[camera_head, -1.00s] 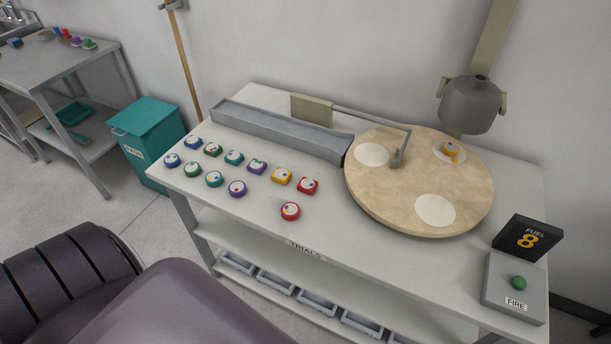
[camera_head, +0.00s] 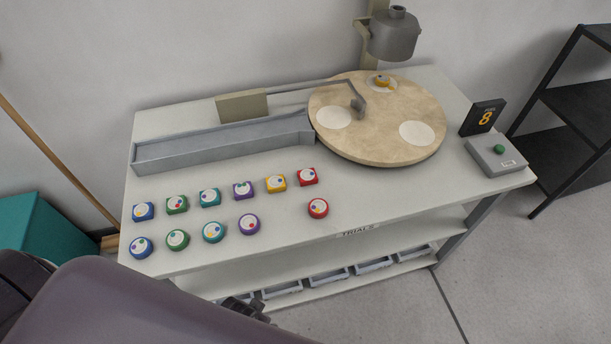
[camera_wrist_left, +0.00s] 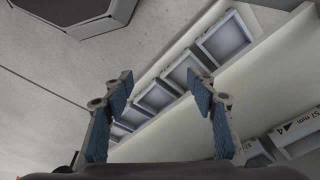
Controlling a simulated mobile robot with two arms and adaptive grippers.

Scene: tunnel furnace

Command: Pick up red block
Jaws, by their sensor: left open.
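The red block (camera_head: 307,176) is square with a white dotted disc on top. It sits at the right end of the back row on the white table. A round red piece (camera_head: 318,208) lies just in front of it. My left gripper shows in the left wrist view (camera_wrist_left: 160,100), open and empty, with its two blue-padded fingers apart above the floor and the bins of the lower shelf. In the head view, part of my left gripper (camera_head: 245,308) shows low, in front of the table and well below the blocks. My right gripper is not in view.
Several other coloured pieces stand left of the red block, including a yellow block (camera_head: 276,184). Behind are a grey trough (camera_head: 220,145) and a round turntable (camera_head: 375,145). A grey pot (camera_head: 394,38) hangs above. A fuel display (camera_head: 483,117) and green button (camera_head: 498,149) are right.

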